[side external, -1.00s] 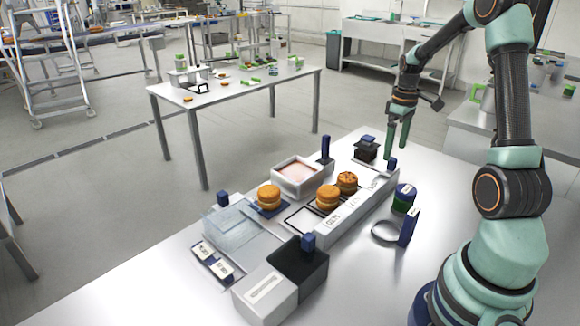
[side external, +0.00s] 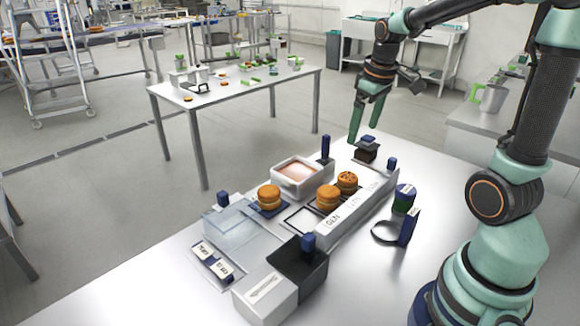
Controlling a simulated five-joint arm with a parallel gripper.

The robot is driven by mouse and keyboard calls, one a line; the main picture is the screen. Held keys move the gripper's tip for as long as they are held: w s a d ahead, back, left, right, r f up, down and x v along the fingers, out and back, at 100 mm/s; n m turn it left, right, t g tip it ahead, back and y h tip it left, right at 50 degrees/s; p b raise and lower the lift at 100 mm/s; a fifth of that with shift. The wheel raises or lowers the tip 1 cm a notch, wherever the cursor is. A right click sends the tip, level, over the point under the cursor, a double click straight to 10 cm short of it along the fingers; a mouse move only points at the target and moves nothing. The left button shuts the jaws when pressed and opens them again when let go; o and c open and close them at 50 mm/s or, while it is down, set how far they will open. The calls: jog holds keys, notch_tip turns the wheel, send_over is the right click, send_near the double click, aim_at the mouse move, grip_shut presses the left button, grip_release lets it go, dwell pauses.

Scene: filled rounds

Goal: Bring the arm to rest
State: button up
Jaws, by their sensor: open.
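My gripper (side external: 367,121) hangs from my arm above the far edge of the near table (side external: 390,285). Its green fingers point down and stand apart, with nothing between them. The fingertips are close to a dark block with a blue knob (side external: 367,150) in the picture; I cannot tell whether they touch it. My arm reaches in from the right.
Filled rounds (side external: 269,196) (side external: 328,197) (side external: 347,182) stand on the near table by a white tray (side external: 298,176). A clear box (side external: 228,226), a grey-and-black box (side external: 283,282), a grey ring (side external: 388,233) and a blue-green jar (side external: 404,198) stand nearby.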

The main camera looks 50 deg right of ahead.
jog(key=s+a+r+t, duration=0.1)
jog(key=s+a, duration=0.1)
jog(key=a, duration=0.6)
jog(key=s+a+r+t+y, duration=0.1)
jog(key=s+a+r+t, duration=0.1)
jog(key=a, duration=0.6)
jog(key=shift+s, duration=0.65)
